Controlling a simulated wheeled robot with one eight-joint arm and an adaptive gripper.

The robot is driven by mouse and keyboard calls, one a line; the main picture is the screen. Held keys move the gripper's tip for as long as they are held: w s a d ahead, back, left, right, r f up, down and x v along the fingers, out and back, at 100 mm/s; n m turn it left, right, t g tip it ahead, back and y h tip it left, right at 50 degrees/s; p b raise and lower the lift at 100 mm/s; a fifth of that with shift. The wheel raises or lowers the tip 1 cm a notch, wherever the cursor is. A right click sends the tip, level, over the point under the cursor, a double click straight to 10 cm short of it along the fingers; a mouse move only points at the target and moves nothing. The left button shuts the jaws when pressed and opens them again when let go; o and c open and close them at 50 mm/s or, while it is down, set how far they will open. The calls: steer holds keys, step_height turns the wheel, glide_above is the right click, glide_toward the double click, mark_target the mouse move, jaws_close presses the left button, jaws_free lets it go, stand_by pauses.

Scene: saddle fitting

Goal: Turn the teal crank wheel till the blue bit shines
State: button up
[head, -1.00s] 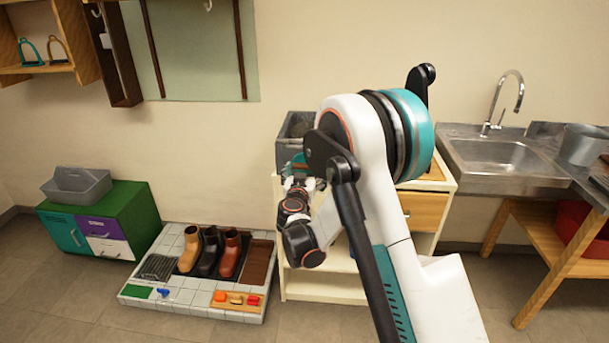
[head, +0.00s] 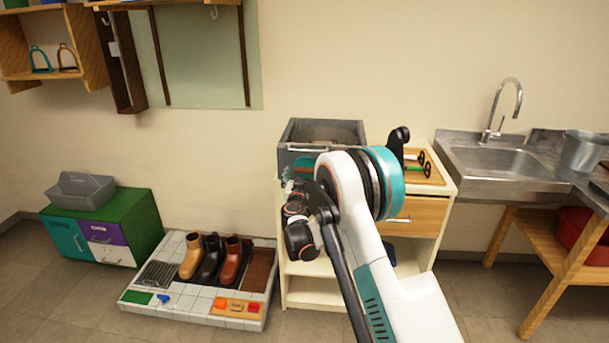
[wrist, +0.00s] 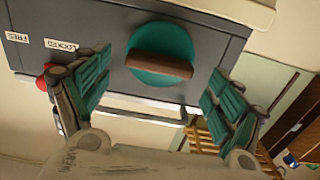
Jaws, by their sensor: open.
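The teal crank wheel (wrist: 157,45) is a round disc with a brown bar handle (wrist: 160,66) across it, on the front of a grey box (wrist: 220,48) in the wrist view. The grey box (head: 300,133) stands on a cream cabinet in the head view; my arm partly hides its front. My gripper (wrist: 160,80) is open, its teal-padded fingers to the left and right of the wheel, with visible gaps to the handle. In the head view my gripper (head: 289,178) is small beside the box. I cannot make out a shining blue bit.
Labels reading FREE and LOCKED (wrist: 62,45) and a red part sit left of the wheel. A pale bar (wrist: 140,108) runs below it. A tray with boots (head: 140,308) lies on the floor left of the cabinet (head: 448,185); a sink (head: 500,155) is right.

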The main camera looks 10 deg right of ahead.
mark_target(304, 171)
steer(key=shift+b+x, duration=0.45)
steer(key=shift+x, duration=1.5)
steer(key=shift+c, duration=0.6)
steer(key=c, duration=0.8)
